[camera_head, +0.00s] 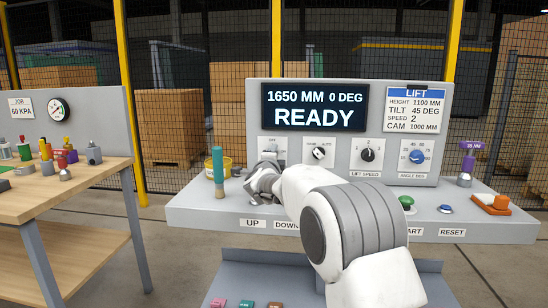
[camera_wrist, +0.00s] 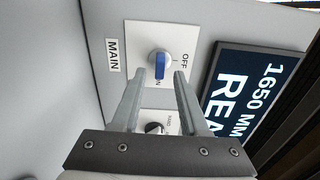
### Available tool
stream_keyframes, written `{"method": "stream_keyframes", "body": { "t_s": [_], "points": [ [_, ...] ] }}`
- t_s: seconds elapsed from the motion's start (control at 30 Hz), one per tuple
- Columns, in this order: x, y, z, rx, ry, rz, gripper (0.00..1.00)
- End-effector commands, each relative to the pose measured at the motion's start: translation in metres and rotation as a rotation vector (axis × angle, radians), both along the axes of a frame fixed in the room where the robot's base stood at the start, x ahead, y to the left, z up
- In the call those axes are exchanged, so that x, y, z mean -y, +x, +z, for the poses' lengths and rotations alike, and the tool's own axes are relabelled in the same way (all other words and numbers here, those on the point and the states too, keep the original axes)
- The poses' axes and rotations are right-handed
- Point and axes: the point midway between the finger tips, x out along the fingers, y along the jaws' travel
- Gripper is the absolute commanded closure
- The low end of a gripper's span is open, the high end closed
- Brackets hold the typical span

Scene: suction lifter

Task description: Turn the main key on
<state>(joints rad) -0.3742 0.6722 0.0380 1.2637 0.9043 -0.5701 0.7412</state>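The main key is a blue-handled knob (camera_wrist: 161,67) on a white plate (camera_wrist: 135,35) marked MAIN and OFF in the wrist view. Its handle points away from OFF, toward a partly covered label ending in N. My gripper (camera_wrist: 160,75) is open, its two fingertips on either side of the handle's lower end with gaps showing. Whether the tips reach past the handle in depth I cannot tell. In the head view my gripper (camera_head: 268,165) is in front of the main plate (camera_head: 273,143) and hides the key. The display (camera_head: 315,107) reads READY, 1650 MM, 0 DEG.
Right of the main plate are a mode knob (camera_head: 318,153), a lift speed knob (camera_head: 368,155) and a blue angle knob (camera_head: 417,156). A teal cylinder (camera_head: 218,165) and a yellow tub (camera_head: 226,168) stand left of my gripper. A green button (camera_head: 407,202) is on the console shelf.

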Motion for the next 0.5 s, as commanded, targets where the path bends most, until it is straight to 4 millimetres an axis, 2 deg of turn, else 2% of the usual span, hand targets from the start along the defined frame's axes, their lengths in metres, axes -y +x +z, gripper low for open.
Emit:
{"method": "stream_keyframes", "body": {
  "t_s": [0.33,0.5],
  "points": [
    [0.000,-0.003,-0.001,-0.002,-0.001,0.000,0.56],
    [-0.001,-0.018,0.000,-0.002,-0.001,0.001,0.56]
  ]
}}
